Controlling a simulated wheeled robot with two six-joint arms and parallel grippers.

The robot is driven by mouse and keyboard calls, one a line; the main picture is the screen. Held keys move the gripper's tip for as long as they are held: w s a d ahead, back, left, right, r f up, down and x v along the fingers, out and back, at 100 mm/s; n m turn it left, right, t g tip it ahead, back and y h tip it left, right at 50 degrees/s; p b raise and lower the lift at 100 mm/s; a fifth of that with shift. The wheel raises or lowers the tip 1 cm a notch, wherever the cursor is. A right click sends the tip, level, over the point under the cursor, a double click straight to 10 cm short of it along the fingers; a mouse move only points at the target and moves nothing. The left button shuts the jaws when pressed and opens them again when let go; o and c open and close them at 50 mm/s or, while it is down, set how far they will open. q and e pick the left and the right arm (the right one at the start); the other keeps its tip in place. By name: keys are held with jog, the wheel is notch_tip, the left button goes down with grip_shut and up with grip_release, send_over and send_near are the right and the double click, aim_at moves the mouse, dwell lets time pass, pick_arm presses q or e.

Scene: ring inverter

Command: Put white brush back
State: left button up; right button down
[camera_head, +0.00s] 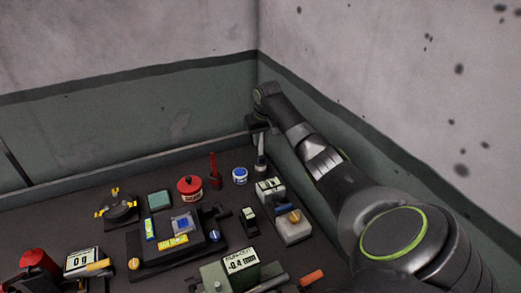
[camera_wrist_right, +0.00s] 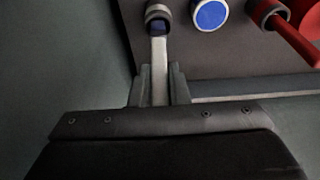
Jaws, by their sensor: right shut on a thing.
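My right gripper (camera_head: 259,127) is at the back right corner of the table, shut on the white brush (camera_head: 261,158). The brush hangs roughly upright below the fingers in the head view. In the right wrist view the brush's pale handle (camera_wrist_right: 160,70) runs between the fingertips (camera_wrist_right: 159,88). Whether the brush touches the table is unclear. My left gripper is not in view.
A blue-lidded white jar (camera_head: 239,176), a red upright tool (camera_head: 214,172) and a red can (camera_head: 189,188) stand left of the brush. A gauge box (camera_head: 270,188) is in front. The walls (camera_head: 285,160) are close behind and to the right.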

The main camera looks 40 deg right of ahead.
aim_at(260, 154)
notch_tip(260, 154, down, 4)
jog(key=shift+f+p, duration=0.1)
jog(key=shift+p, duration=0.3)
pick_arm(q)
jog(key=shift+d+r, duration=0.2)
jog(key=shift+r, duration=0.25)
pick_arm(e)
jog(key=shift+f, duration=0.25)
jog(key=shift+f, duration=0.15)
jog(key=c, duration=1.4)
grip_release()
